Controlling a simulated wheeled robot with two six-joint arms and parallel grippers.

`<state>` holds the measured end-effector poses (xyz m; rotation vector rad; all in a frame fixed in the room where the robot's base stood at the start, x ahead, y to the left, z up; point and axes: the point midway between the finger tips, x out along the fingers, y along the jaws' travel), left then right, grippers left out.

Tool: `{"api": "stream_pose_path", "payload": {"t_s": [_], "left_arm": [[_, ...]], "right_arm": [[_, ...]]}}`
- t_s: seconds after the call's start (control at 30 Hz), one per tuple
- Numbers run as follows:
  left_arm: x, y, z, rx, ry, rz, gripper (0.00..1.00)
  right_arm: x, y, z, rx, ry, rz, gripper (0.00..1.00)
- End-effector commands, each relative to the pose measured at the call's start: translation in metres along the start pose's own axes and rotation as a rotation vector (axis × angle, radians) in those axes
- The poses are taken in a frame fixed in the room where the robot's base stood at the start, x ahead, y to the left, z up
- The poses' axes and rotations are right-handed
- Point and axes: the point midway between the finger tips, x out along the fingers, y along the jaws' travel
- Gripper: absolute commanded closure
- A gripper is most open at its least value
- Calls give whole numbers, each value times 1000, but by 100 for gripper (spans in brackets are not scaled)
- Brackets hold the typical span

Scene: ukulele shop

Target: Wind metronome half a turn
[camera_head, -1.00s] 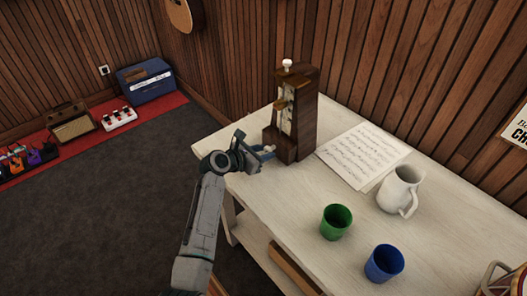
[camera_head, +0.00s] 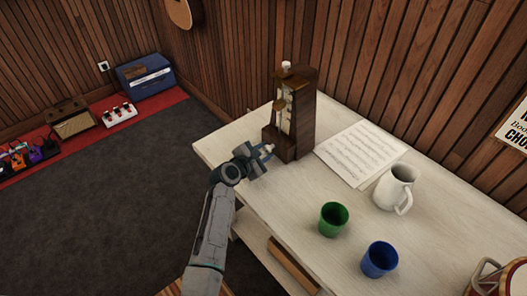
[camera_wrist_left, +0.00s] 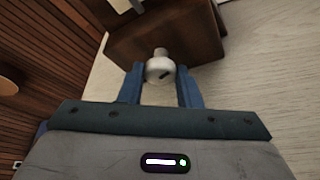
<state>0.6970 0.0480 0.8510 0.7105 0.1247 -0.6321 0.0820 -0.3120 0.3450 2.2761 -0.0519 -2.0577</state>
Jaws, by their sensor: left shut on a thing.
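The metronome (camera_head: 297,112) is a dark brown wooden case with a pale scale and a pendulum rod, standing upright on the white table. A small white knob tops it. My left gripper (camera_head: 265,152) is at the metronome's lower front left side. In the wrist view its two blue fingers (camera_wrist_left: 160,88) are on either side of the winding knob, shut on it. My right gripper is not in view.
The white table (camera_head: 290,190) carries sheet music (camera_head: 360,152), a white jug (camera_head: 396,187), a green cup (camera_head: 333,219) and a blue cup (camera_head: 380,260), all to the right of my arm. A wood-slat wall stands behind. Amplifiers and pedals sit on a red strip at left.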

Motion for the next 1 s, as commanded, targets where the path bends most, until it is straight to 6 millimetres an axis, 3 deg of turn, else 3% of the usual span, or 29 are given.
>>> {"api": "stream_pose_path", "payload": {"t_s": [0.47,0.5,0.57,0.87,1.0], "left_arm": [[0,-1,0,13,1,4,92],[0,-1,0,13,1,4,62],[0,-1,0,13,1,4,50],[-1,0,0,13,0,5,48],[-11,-1,-1,14,1,6,48]], "right_arm": [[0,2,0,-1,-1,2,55],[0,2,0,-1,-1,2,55],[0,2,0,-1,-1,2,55],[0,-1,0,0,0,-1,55],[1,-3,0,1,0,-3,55]]}}
